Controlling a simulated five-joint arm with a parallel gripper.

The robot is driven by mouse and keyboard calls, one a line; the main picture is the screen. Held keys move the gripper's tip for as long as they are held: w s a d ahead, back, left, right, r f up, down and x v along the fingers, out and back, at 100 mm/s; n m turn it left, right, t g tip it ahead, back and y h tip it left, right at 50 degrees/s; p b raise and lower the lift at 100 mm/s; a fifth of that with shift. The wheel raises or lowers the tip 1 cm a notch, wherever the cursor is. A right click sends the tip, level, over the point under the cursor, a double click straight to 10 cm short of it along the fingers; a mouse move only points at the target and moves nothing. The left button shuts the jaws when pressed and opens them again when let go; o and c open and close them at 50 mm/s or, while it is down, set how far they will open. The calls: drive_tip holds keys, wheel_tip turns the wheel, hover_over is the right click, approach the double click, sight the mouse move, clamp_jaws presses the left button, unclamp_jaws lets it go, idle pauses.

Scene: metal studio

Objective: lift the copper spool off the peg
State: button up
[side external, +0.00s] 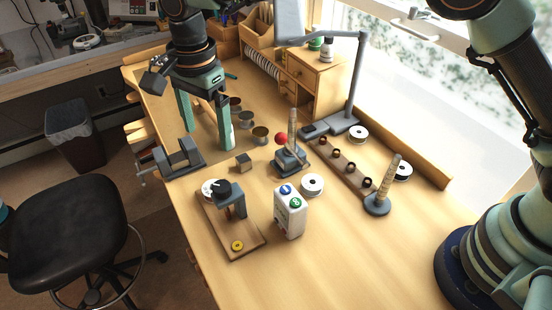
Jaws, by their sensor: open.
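My gripper (206,140) is at the upper left of the bench, pointing down, its two teal fingers spread apart with nothing seen between them. Several small dark copper-brown spools (345,168) sit in a row on a wooden strip (344,178) at right of centre. They are too small to tell how each is held. A wooden peg (392,172) stands on a round grey base (377,205), with no clear spool on it. Another upright peg (292,122) rises from a grey block (290,160). I cannot tell which is the copper spool's peg. My gripper is well left of all these.
A red ball (281,139) is beside the block's peg. A grey lamp (357,85), white box (291,212), white rolls (312,185) and wooden fixture (243,235) occupy the bench. The front right is clear.

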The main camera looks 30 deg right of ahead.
drive_tip(key=a+f, duration=0.2)
drive_tip(key=m, duration=0.1)
hover_over(211, 184)
drive_tip(key=f, duration=0.7)
drive_tip(key=shift+s+a, duration=0.2)
drive_tip(key=shift+s, duration=0.05)
drive_tip(key=shift+w+d+f, duration=0.1)
drive_tip(key=shift+d+f, duration=0.05)
drive_tip(key=shift+f, duration=1.15)
drive_tip(key=shift+w+d+f, duration=0.1)
drive_tip(key=shift+f, duration=1.15)
drive_tip(key=c, duration=1.5)
drive_tip(key=shift+r, duration=0.1)
